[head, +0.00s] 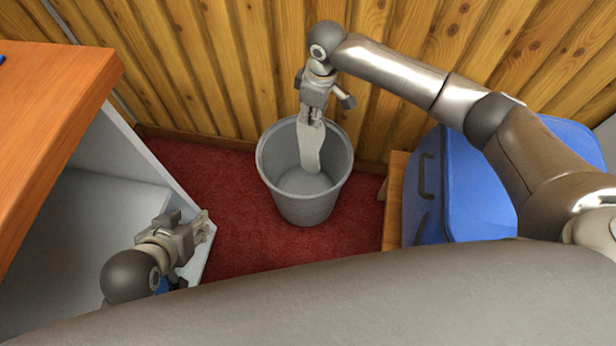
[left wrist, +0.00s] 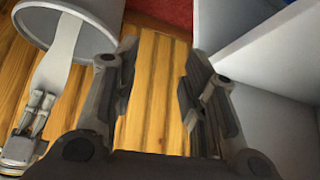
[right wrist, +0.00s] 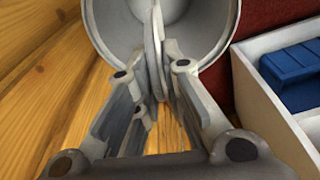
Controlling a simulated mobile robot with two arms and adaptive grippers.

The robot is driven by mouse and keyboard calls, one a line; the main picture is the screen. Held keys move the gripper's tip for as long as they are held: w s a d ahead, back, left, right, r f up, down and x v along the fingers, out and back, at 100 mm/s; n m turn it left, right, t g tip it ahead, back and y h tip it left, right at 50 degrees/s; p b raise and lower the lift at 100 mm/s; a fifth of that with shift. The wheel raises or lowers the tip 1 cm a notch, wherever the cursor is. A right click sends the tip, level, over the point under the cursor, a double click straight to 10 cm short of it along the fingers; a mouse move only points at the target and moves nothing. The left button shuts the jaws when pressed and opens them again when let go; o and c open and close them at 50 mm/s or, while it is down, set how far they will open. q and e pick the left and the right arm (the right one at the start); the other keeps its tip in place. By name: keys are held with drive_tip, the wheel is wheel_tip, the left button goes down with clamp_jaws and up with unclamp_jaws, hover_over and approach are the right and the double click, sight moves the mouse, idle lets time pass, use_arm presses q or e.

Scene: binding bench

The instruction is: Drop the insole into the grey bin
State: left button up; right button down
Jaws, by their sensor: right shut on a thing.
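The insole (head: 311,150) is a pale, long flat piece hanging down from my right gripper (head: 312,118). Its lower part reaches below the rim, inside the mouth of the grey bin (head: 318,208). The bin stands upright on the floor. In the right wrist view the insole (right wrist: 154,40) shows edge-on between the closed fingers (right wrist: 160,75), with the bin's inner wall (right wrist: 208,25) behind it. My left gripper (head: 203,226) is empty, left of the bin and apart from it. The left wrist view shows its fingers (left wrist: 157,85) spread apart.
A wooden plank wall (head: 215,60) stands right behind the bin. An orange-brown tabletop (head: 60,110) and a pale grey open cabinet (head: 115,150) are at left. A blue container (head: 470,190) is at right beside a wooden edge (head: 395,185). Red carpet (head: 225,180) surrounds the bin.

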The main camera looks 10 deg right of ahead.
use_arm(q)
drive_tip(key=w+d+r+t+h+b, duration=0.1)
drive_tip(key=w+d+r+t+b, duration=0.1)
drive_tip(key=w+r+t, duration=0.3)
drive_tip(key=w+d+r+t+h+b, duration=0.2)
drive_tip(key=w+r+t, duration=0.3)
drive_tip(key=r, duration=0.6)
drive_tip(key=shift+w+d+r+m+t+h, duration=0.15)
drive_tip(key=shift+w+d+m+t+h, duration=0.15)
drive_tip(key=shift+d+t, duration=0.35)
use_arm(e)
drive_tip(key=shift+f, duration=1.5)
use_arm(q)
drive_tip(key=shift+a, duration=0.1)
use_arm(e)
drive_tip(key=c, duration=1.5)
unclamp_jaws()
drive_tip(key=shift+o, duration=0.2)
